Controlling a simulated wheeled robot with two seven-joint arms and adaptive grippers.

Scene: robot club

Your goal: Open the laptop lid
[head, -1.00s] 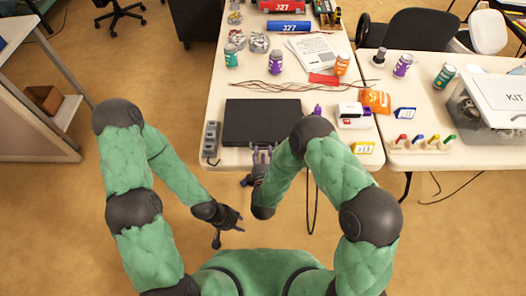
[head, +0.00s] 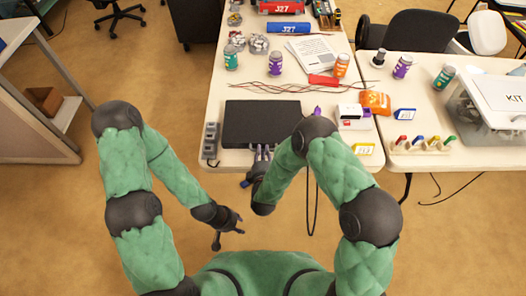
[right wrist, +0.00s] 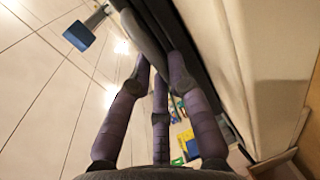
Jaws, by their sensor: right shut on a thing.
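The dark, flat laptop (head: 262,122) lies near the front edge of the white table in the head view. Its lid looks closed or almost so; I cannot see a clear gap. My right gripper (head: 262,151) is at the middle of its front edge, shut on the lid's edge. In the right wrist view the purple fingers (right wrist: 160,75) meet the dark laptop edge (right wrist: 190,60), and the exact contact is partly hidden. My left gripper (head: 229,232) is empty, with its fingers spread, in front of the table and away from the laptop.
A grey power strip (head: 210,140) lies just left of the laptop. Several cans stand farther back.

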